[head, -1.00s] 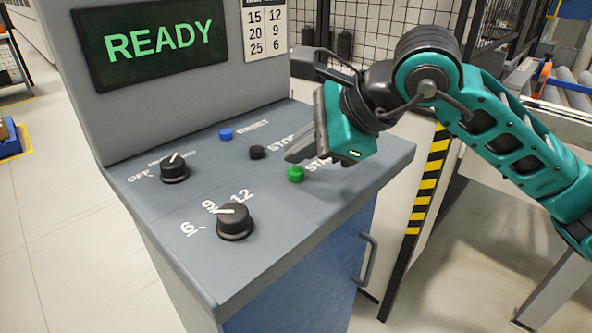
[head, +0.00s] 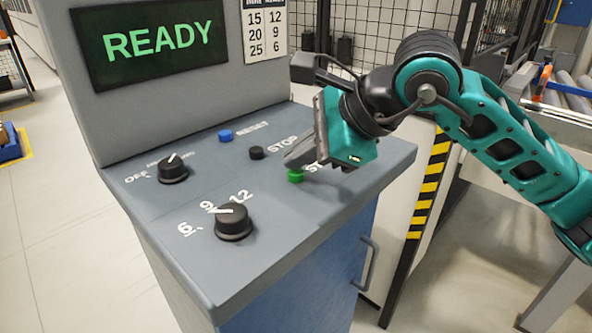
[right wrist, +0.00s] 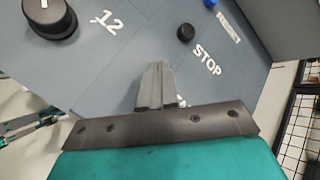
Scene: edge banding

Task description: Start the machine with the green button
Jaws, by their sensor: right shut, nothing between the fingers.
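The green START button (head: 295,176) sits on the grey control panel (head: 270,215) in the head view, its upper part covered by my right gripper. My right gripper (head: 290,163) is shut and empty, with its fingertips over or against the button; I cannot tell whether they touch. In the right wrist view the shut fingers (right wrist: 157,70) point at the panel, and the green button is hidden. The screen (head: 150,42) reads READY in green.
A black STOP button (head: 257,153) and a blue RESET button (head: 226,135) lie beside the green one. Two black knobs (head: 173,170) and (head: 234,222) stand up on the panel's left and front. A wire mesh fence (head: 400,28) is behind.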

